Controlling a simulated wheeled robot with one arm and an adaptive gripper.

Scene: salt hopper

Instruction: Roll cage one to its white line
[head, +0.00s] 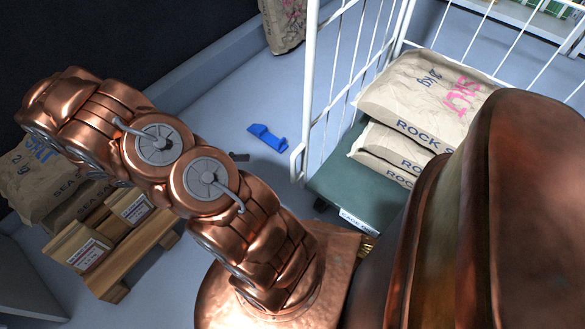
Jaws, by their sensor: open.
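A roll cage with white wire sides (305,100) and a dark green base (345,190) stands at the right. Its base carries several stacked paper sacks of rock salt (430,95). A small white label (357,221) is on the base's front edge; its text is too small to read surely. My own copper body covers the cage's lower right. No white line shows on the visible floor. My arm crosses from the bottom middle to the upper left, and no gripper fingers show. Nothing of mine is seen holding the cage.
A blue wedge-like piece (267,137) lies on the grey floor left of the cage. A wooden pallet (120,245) with sea salt sacks (50,190) stands at the left. Another sack (284,22) is at the back. Shelving (530,15) is at the upper right.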

